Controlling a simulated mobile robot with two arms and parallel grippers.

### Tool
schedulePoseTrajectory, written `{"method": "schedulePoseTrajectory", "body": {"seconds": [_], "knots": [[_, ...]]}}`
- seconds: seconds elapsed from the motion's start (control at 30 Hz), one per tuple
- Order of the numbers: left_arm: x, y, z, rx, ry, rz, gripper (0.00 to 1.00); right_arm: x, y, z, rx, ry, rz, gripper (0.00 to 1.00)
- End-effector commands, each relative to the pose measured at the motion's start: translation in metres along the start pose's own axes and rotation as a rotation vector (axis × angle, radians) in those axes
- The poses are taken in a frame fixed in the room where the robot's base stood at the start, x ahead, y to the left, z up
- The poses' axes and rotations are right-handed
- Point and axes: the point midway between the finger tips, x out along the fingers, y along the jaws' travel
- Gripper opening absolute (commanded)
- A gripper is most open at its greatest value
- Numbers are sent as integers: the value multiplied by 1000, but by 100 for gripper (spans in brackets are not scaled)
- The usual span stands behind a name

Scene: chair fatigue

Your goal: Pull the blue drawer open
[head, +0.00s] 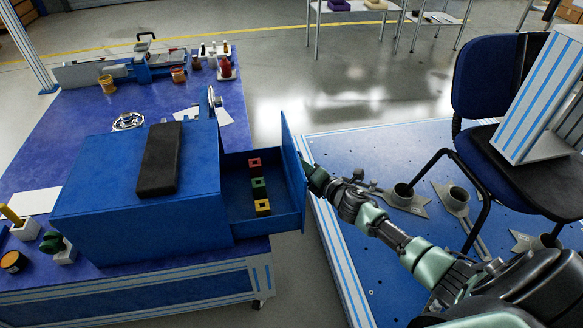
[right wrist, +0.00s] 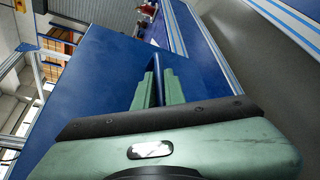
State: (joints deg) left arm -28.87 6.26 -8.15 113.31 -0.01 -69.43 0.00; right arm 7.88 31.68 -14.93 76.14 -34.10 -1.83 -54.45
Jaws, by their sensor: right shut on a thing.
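The blue drawer (head: 275,219) stands pulled out to the right from the blue cabinet (head: 105,180) in the head view. Its inside shows, with a red, a green and a yellow block in a row. My right gripper (head: 310,172) is at the outer face of the drawer front. In the right wrist view, the fingers of my right gripper (right wrist: 157,88) are shut on a thin blue handle (right wrist: 157,68) that stands out from the drawer front (right wrist: 95,85). Its lower part is hidden between the fingers. My left gripper is in neither view.
A dark oblong box (head: 159,158) lies on the cabinet. The cabinet stands on a blue workbench (head: 75,120). Right of the drawer is a low blue platform (head: 370,150) with metal parts (head: 402,197) and a chair (head: 487,80). Floor shows between bench and platform.

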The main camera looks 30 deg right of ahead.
Motion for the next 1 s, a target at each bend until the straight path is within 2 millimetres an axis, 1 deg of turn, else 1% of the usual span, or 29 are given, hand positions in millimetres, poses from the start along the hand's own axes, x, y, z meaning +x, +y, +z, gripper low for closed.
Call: {"method": "schedulePoseTrajectory", "body": {"seconds": [0.03,0.1,0.5,0.53,0.57,0.87,1.0], "knots": [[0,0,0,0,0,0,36,-2,-4,2,0,1,-4,0],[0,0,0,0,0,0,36,-2,-6,4,0,2,-3,0],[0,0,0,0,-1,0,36,-3,-6,5,1,2,-3,0],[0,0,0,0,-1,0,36,-3,-6,5,1,2,-3,16],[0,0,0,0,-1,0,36,-3,-6,5,1,2,-3,20],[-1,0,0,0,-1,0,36,-3,-5,5,1,1,-1,20],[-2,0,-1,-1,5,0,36,-13,-5,5,1,3,-2,20]]}}
